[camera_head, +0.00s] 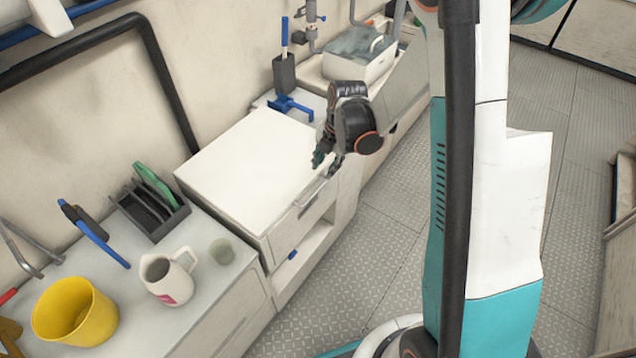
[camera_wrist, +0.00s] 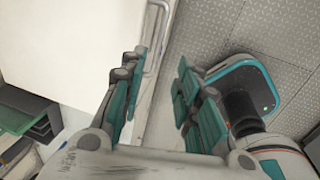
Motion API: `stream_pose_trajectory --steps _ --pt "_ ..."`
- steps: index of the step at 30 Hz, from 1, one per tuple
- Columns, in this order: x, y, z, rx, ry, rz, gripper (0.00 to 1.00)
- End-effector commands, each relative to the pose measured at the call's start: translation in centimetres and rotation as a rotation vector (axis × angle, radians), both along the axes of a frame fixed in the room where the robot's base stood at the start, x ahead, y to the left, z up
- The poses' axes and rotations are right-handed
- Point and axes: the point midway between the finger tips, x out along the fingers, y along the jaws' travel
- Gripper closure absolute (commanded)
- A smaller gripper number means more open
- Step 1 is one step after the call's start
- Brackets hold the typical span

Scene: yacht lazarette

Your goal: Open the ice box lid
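The ice box (camera_head: 295,234) is a white box along the left wall in the head view. Its flat white lid (camera_head: 245,160) lies level and looks shut; it fills the upper left of the wrist view (camera_wrist: 70,40). A thin metal bar handle (camera_head: 313,191) runs along the front edge and shows in the wrist view (camera_wrist: 153,50). My gripper (camera_head: 327,162) is just above the front edge, near the handle's far end. In the wrist view its teal-padded fingers (camera_wrist: 157,72) are apart, with nothing held. The handle shows beyond the left finger; contact cannot be told.
Left of the box, a counter (camera_head: 215,285) holds a white jug (camera_head: 167,277), a yellow bucket (camera_head: 75,312) and a dark rack (camera_head: 150,210). Beyond the box are a blue clamp (camera_head: 290,107) and a sink (camera_head: 350,65). Metal floor (camera_head: 375,265) in front is clear.

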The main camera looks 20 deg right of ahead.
Motion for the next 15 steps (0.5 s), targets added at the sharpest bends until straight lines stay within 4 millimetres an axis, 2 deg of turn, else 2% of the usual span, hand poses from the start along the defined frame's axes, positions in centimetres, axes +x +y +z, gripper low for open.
stream_pose_trajectory --steps 15 --pt "1.6 1.1 -9.7 0.000 -0.001 -0.002 0.70"
